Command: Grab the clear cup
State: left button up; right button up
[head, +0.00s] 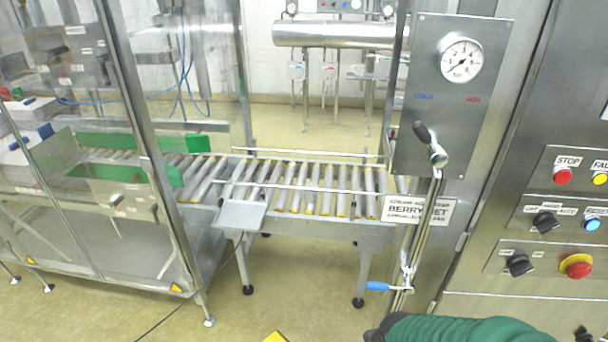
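I see no clear cup in the head view. Neither of my grippers can be made out in the head view. A dark green ribbed shape (465,329) with a black end shows at the bottom edge, right of centre; I cannot tell what it is.
A roller conveyor (300,190) crosses the middle, with a glass-walled machine (90,150) on the left. A steel panel with a gauge (461,60) and a control cabinet with a red emergency button (576,266) stand on the right. Yellowish floor (300,280) lies open in front.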

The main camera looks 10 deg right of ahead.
aim_at(310, 196)
jog(key=i+z, duration=0.1)
jog(key=i, duration=0.4)
jog(key=i+j+z, duration=0.1)
jog(key=i, duration=0.35)
jog(key=i+j+z, duration=0.1)
jog(key=i, duration=0.4)
jog(key=i+j+z, duration=0.1)
jog(key=i, duration=0.35)
jog(key=i+j+z, duration=0.1)
jog(key=i+j, duration=0.15)
jog(key=i, duration=0.25)
jog(key=i+z, duration=0.15)
jog(key=z, duration=1.2)
